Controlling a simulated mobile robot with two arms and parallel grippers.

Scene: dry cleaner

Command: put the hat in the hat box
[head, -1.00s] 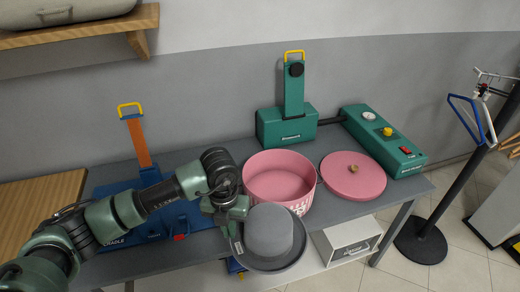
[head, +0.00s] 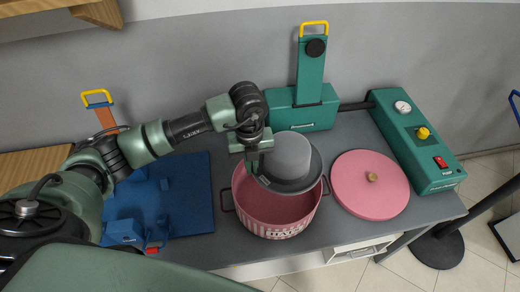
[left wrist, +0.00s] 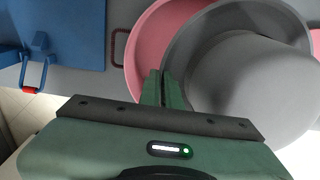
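The grey hat (head: 290,155) is held crown up above the round pink hat box (head: 275,217), over its back part. My left gripper (head: 258,165) is shut on the hat's brim at its left side. In the left wrist view the fingers (left wrist: 163,90) pinch the brim of the hat (left wrist: 245,75), with the pink box (left wrist: 150,40) below. The box is open, and part of its inside shows empty; the hat hides the rest. The pink lid (head: 370,185) with a knob lies flat on the table right of the box. My right gripper is not in view.
The grey table (head: 335,225) also bears a green press (head: 308,95) at the back, a green control unit (head: 420,145) at the right and a blue cradle (head: 165,200) at the left. A stand (head: 440,245) is on the floor at right.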

